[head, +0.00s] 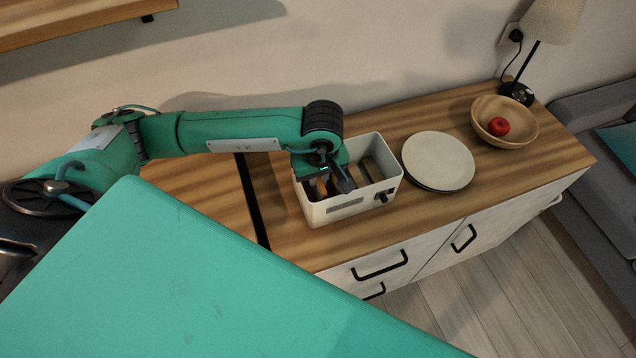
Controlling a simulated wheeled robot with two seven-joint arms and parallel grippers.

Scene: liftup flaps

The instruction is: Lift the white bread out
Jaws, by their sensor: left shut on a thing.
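A white toaster-like box (345,208) with an open top and a dark knob on its front stands on the wooden cabinet top. My left gripper (333,187) reaches down into the left part of its opening. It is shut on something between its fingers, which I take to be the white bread. The bread itself is hidden by the gripper and the box walls, so its shape and tilt cannot be told. My right gripper is not in view.
A pale round plate (438,160) lies close to the right of the box. A wooden bowl (518,132) with a red apple (498,126) and a lamp (535,55) stand farther right. The cabinet top (285,240) is bare at the box's front left.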

